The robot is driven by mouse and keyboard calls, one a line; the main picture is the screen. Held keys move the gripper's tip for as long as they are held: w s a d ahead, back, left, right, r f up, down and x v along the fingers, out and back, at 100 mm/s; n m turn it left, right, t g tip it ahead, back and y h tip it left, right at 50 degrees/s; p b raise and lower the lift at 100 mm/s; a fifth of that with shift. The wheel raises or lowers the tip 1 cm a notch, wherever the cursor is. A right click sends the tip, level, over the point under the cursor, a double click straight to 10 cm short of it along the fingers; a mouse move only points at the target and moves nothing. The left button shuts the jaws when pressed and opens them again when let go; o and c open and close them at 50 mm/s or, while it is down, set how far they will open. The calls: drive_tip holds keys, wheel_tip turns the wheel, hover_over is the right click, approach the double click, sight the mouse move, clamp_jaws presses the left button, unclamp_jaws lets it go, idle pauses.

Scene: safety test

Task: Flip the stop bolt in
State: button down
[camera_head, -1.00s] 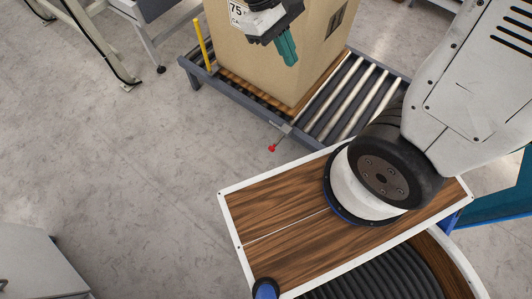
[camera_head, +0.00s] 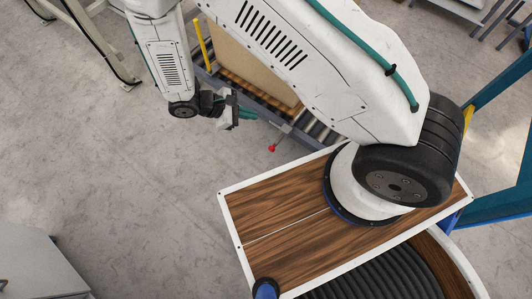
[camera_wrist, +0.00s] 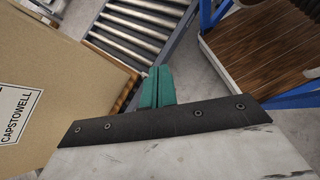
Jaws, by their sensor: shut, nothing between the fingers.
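The stop bolt, a short rod with a red knob (camera_head: 272,149), sticks out from the near edge of the roller conveyor in the head view. My gripper (camera_head: 250,113) has green fingers and is shut and empty. In the head view it appears up and left of the red knob, apart from it, with its fingers pointing right. In the wrist view the closed fingers (camera_wrist: 158,86) point toward the conveyor's frame rail. I cannot make out the red knob in the wrist view.
A large cardboard box (camera_head: 250,62) on a wooden pallet stands on the roller conveyor (camera_head: 313,131), partly hidden by my arm. It fills the left of the wrist view (camera_wrist: 55,75). A yellow post (camera_head: 203,45) rises at the conveyor's corner. Open floor lies left.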

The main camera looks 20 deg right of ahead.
drive_tip(key=s+f+n+t, duration=0.3)
drive_tip(key=f+n, duration=0.1)
drive_tip(key=f, duration=1.1)
drive_tip(key=s+f+n+t, duration=0.2)
drive_tip(key=f+n, duration=0.3)
drive_tip(key=f, duration=1)
drive_tip(key=w+a+f+y, duration=0.1)
drive_tip(key=w+a+f+t+y, duration=0.1)
drive_tip(key=a+f, duration=0.1)
drive_tip(key=shift+w+a+f+n, duration=0.15)
drive_tip(key=shift+w+f+n, duration=0.05)
drive_tip(key=shift+n, duration=0.1)
drive_tip(key=w+d+r+x, duration=0.1)
drive_tip(key=r+x, duration=0.1)
drive_tip(key=x, duration=1.1)
drive_tip(key=shift+d, duration=0.25)
